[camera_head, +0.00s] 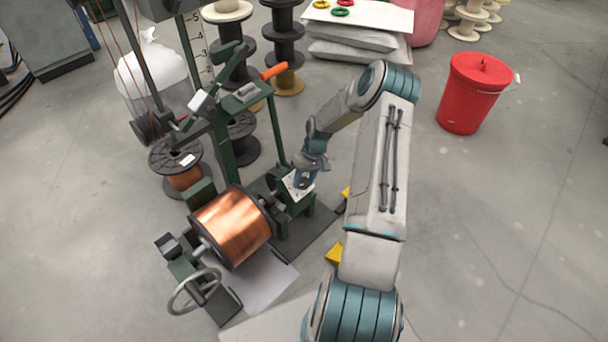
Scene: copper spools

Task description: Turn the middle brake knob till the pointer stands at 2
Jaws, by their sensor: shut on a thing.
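My gripper (301,181) points down at the small pale panel (291,188) on top of a green box, right of the large copper spool (232,225). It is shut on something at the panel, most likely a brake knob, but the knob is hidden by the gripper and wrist. The other knobs, the pointer and the numbers on the panel are too small or covered to read. The copper spool sits level in the green winding machine (225,145), with a handwheel (194,291) at its near left end.
An orange-handled lever (274,71) sticks out above the machine. A smaller copper spool (183,175) stands behind at left. A red bin (473,93) stands at right. Yellow blocks (334,253) lie on the floor by my arm.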

